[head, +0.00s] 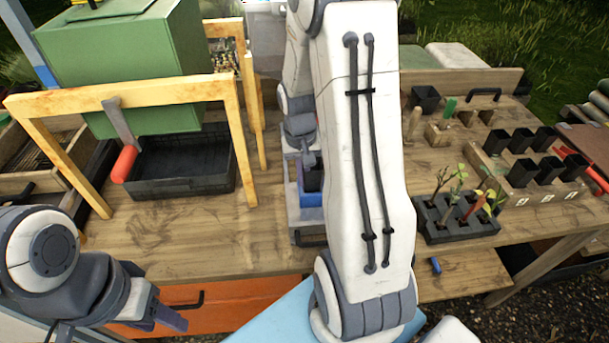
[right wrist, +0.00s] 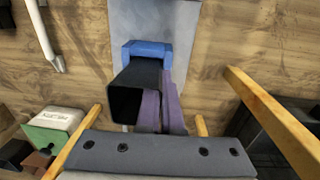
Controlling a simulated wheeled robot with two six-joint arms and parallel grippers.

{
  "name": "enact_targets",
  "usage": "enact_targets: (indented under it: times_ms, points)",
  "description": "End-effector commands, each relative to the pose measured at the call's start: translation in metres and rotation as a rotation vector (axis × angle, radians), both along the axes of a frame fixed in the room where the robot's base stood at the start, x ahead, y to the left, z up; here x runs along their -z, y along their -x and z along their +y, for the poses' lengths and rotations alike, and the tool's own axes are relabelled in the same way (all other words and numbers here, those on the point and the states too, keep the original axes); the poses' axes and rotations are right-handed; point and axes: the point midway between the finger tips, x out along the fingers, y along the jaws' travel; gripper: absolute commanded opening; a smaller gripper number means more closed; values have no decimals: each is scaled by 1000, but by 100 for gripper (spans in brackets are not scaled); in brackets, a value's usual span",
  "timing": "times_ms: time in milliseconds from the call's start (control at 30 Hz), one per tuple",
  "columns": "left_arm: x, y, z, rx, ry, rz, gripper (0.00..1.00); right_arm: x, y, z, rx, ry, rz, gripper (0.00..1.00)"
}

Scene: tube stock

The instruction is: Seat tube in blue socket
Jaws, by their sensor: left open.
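A black square tube (right wrist: 126,104) shows open end up in the right wrist view, over the blue socket (right wrist: 150,50). The socket is fixed on a grey plate (right wrist: 150,18). My right gripper (right wrist: 165,98) has its fingers close together at the tube's side and appears shut on its wall. In the head view the tube (head: 313,178) stands just above the blue socket (head: 311,202), below my right gripper (head: 307,160), partly behind my right arm. Whether the tube's lower end is inside the socket is hidden. My left gripper (head: 165,312) is open and empty at the lower left.
Wooden frames (head: 120,93) stand at left around a green box (head: 125,60) and a black tray (head: 190,165). At right, a wooden rack (head: 530,190) holds several black tubes, beside a black seedling tray (head: 450,222). Bare tabletop lies left of the plate.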

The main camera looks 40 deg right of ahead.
Motion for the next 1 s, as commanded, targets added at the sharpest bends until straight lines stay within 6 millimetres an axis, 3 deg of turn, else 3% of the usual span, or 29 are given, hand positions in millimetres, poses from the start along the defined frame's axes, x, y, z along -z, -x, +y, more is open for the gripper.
enact_targets:
  times_ms: [1000]
  points:
    - [1, 0, 0, 0, 0, 0, 50, 7, 0, 0, 0, -1, 1, 0]
